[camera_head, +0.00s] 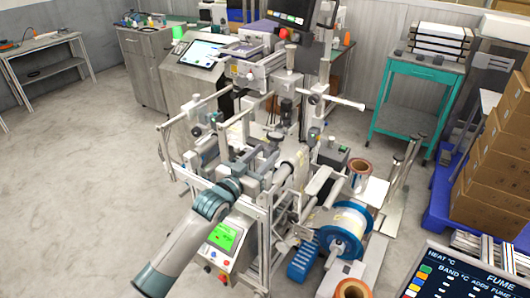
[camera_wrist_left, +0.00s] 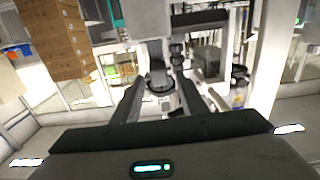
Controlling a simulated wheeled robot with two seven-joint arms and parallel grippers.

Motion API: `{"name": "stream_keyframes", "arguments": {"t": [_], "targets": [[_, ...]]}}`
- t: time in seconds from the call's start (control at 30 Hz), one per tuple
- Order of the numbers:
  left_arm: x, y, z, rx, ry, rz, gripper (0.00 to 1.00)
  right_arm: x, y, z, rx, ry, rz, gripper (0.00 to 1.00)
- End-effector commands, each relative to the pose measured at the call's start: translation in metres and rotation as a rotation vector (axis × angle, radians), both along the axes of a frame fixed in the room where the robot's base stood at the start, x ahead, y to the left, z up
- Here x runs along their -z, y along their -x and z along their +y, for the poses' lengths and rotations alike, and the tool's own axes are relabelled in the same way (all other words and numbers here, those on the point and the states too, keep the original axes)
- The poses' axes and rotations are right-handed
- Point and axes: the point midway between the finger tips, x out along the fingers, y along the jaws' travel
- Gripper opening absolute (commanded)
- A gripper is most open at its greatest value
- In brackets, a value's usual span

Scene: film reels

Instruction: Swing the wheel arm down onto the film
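My left arm comes in from the lower left of the head view. Its gripper (camera_head: 266,160) is over the middle of the grey film machine (camera_head: 276,208). In the left wrist view the two dark fingers of the left gripper (camera_wrist_left: 160,98) stand apart, so it is open. A dark rounded part on a pale mount (camera_wrist_left: 158,78) shows beyond and between the fingers; it may belong to the wheel arm, but I cannot tell, nor whether the fingers touch it. The wheel arm and film under it are not clear in the head view. My right gripper is not in view.
A blue-rimmed reel of pale film (camera_head: 345,222) and a copper-coloured roll (camera_head: 360,168) are at the machine's right. A green-screen panel (camera_head: 223,237) is beside my left arm. Rails and posts crowd around the gripper. The floor (camera_head: 80,180) at left is clear.

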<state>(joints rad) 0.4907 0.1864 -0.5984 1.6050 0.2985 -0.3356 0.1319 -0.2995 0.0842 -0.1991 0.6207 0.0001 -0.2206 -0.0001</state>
Motion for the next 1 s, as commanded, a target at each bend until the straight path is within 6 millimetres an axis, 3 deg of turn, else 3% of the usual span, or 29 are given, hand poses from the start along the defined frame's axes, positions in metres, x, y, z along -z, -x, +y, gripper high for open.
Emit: {"name": "stream_keyframes", "arguments": {"t": [0.43, 0.6, 1.0], "targets": [[0.0002, -0.0057, -0.0045, 0.001, 0.000, 0.000, 0.39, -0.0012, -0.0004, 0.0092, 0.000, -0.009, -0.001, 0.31], [0.0003, -0.0055, -0.0043, 0.001, 0.000, 0.000, 0.00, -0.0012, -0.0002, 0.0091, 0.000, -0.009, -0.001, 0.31], [-0.0037, -0.0082, -0.0062, 0.001, -0.016, 0.023, 0.00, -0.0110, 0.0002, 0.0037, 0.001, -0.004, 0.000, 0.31]]}}
